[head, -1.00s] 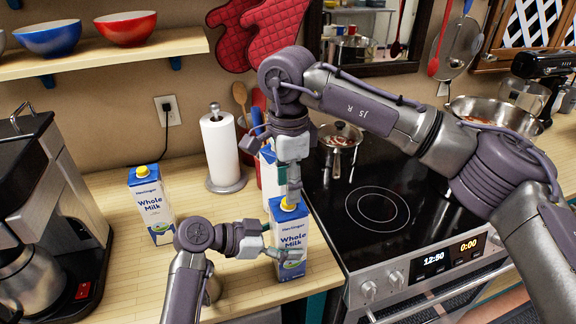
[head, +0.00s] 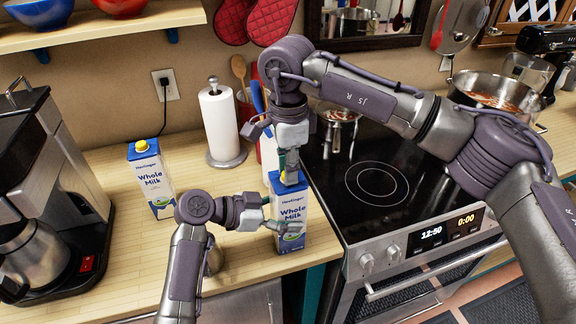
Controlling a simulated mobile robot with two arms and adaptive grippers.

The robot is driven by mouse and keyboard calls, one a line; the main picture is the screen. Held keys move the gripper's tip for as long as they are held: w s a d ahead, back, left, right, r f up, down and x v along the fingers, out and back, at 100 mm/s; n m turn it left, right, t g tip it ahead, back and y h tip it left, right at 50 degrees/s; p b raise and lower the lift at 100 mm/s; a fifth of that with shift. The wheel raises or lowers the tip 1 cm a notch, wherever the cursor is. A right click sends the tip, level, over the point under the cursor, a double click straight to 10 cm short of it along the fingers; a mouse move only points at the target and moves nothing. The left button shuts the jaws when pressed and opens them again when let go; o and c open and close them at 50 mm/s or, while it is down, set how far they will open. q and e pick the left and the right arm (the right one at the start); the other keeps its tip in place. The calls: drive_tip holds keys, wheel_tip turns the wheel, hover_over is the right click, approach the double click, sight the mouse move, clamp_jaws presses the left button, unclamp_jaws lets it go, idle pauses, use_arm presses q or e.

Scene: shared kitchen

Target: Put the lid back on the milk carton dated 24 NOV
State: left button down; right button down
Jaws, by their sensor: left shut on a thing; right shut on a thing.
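A blue and white "Whole Milk" carton (head: 292,211) stands upright near the counter's front edge, beside the stove. My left gripper (head: 287,228) is shut on its lower body from the left. My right gripper (head: 290,179) points down at the carton's top and is shut on the yellow lid, which the fingers hide now. I cannot tell whether the lid is seated. A second milk carton (head: 152,180) with a yellow lid stands to the left. A third carton (head: 269,155) is mostly hidden behind my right gripper. No date is legible on any carton.
A paper towel roll (head: 221,122) stands behind, between the cartons. A coffee maker (head: 50,190) fills the left end of the counter. The stove (head: 400,190) is on the right, with a small pan (head: 338,113) at its back. Counter between the two front cartons is mostly clear.

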drive_tip(key=m, duration=1.1)
drive_tip(key=shift+m, duration=0.4)
drive_tip(key=c, duration=0.9)
unclamp_jaws()
drive_tip(key=shift+c, duration=0.2)
drive_tip(key=shift+r, duration=2.25)
drive_tip(key=shift+c, duration=0.4)
